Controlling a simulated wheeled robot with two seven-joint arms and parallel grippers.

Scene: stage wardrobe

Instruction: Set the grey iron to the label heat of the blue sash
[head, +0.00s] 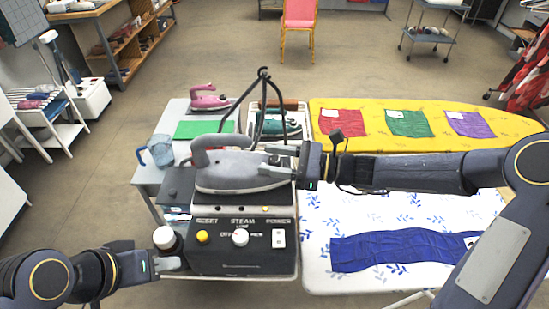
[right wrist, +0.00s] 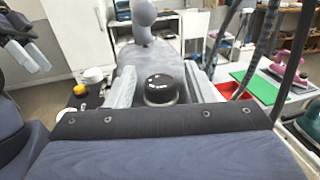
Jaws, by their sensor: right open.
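The grey iron (head: 238,172) rests on a black steam station (head: 240,256). Its black dial (right wrist: 160,89) with white marks shows in the right wrist view; the marks are too small to read. My right gripper (head: 285,158) is open at the iron's right end, and its fingers (right wrist: 163,88) stand on either side of the dial with gaps. The blue sash (head: 390,250) lies on the white patterned board; its pale label (head: 471,241) is partly hidden by my right arm and unreadable. My left gripper (head: 168,263) is low at the station's left; its opening is unclear.
The station has a yellow button (head: 202,237), a white knob (head: 240,237) and a power switch (head: 278,238). A white-capped bottle (head: 165,239) stands near my left gripper. A pink iron (head: 212,98), a teal iron (head: 270,124) and a jug (head: 160,151) stand behind. Hoses rise beside the grey iron.

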